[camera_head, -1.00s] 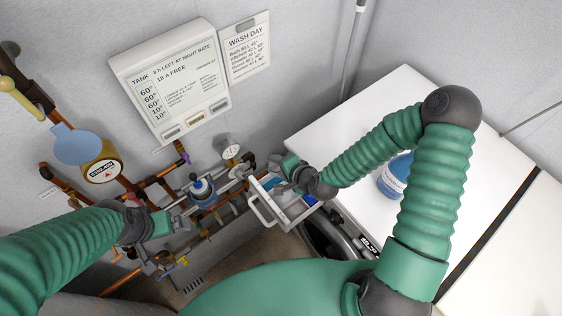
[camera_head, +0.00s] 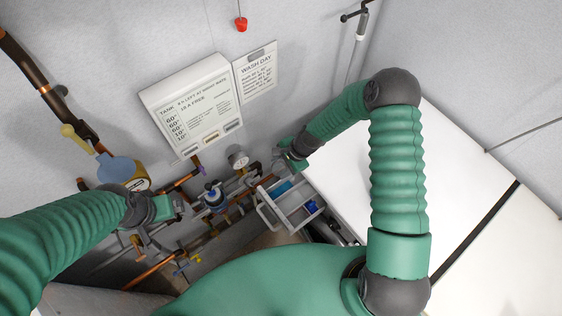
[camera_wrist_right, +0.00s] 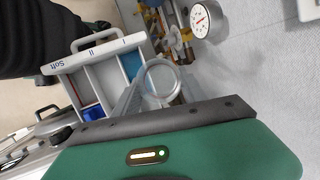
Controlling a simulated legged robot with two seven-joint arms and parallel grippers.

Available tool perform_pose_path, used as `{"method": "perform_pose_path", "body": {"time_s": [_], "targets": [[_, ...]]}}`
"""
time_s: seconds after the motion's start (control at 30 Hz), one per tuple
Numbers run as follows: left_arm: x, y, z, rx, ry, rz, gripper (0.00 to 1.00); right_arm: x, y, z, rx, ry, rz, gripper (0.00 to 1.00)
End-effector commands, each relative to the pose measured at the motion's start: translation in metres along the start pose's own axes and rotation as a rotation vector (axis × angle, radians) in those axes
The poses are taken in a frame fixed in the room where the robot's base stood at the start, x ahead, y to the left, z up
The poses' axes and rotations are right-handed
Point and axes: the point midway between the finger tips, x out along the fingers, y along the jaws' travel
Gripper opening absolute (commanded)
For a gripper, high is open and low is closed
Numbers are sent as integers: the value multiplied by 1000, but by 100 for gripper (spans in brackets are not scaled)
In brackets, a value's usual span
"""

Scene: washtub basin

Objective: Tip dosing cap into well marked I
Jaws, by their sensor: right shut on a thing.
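A clear round dosing cap (camera_wrist_right: 163,78) is between the fingers of my right gripper (camera_wrist_right: 158,88) in the wrist view; its contents are unclear.
Copper pipes, a blue-topped fitting (camera_head: 213,194) and a pressure gauge (camera_head: 238,158) are left of the drawer. A blue insert (camera_wrist_right: 93,112) sits in the Soft compartment. The white machine top (camera_head: 340,185) is on the right. The tank panel (camera_head: 192,100) is on the wall.

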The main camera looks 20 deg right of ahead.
Motion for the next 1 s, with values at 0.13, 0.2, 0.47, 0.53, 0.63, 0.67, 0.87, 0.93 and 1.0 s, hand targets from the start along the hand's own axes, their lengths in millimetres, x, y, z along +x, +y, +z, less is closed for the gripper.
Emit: {"method": "perform_pose_path", "body": {"time_s": [0.13,0.2,0.47,0.53,0.63,0.67,0.87,0.93,1.0], "targets": [[-8,0,-2,0,-1,0,98,-4,-2,1,11,-13,31,12],[-7,0,-1,0,-1,0,98,-3,-2,1,12,-15,33,12],[-18,0,-4,0,-1,0,98,-12,-5,3,23,-26,61,12],[-31,0,-7,0,-1,0,98,-22,-9,7,43,-51,117,12],[-32,0,-8,0,0,0,98,-27,-10,8,79,-89,199,12],[-32,0,-7,0,0,0,98,-28,-10,8,89,-99,217,12],[-31,0,-7,0,-1,0,98,-31,-9,9,104,-114,251,12],[-31,0,-7,0,-1,0,98,-31,-9,9,104,-114,250,12],[-35,0,-8,0,-1,0,98,-35,-10,10,104,-114,250,12]]}}
